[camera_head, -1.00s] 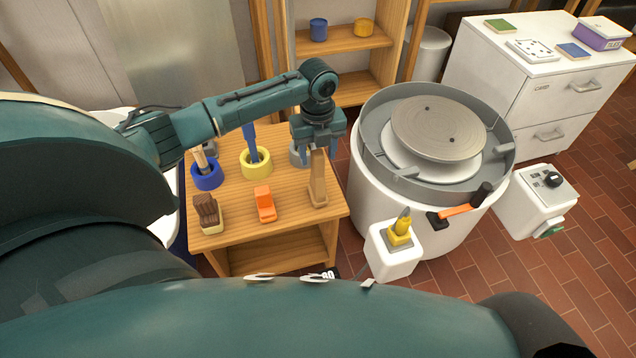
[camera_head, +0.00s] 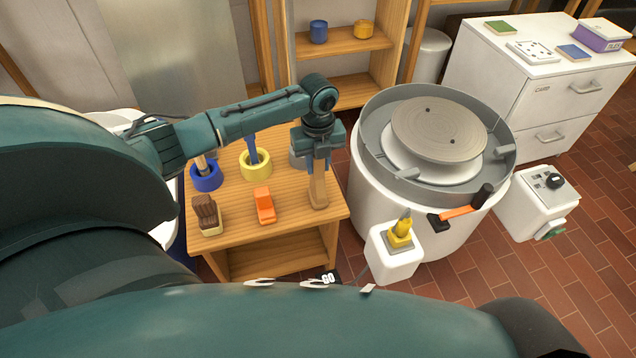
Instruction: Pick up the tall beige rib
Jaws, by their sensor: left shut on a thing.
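The tall beige rib (camera_head: 318,190) stands upright near the right front edge of the small wooden table (camera_head: 285,226). My left gripper (camera_head: 318,170) points down over it and is shut on its upper part, which the fingers partly hide. The rib's foot appears to be at the table top; I cannot tell whether it is touching. My right gripper is not in view.
On the table are an orange tool (camera_head: 264,206), a brown brush (camera_head: 206,214), a blue ring holder (camera_head: 206,178), a yellow ring holder (camera_head: 255,164) and a grey one (camera_head: 298,156) partly behind my gripper. The potter's wheel (camera_head: 440,128) stands close at right.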

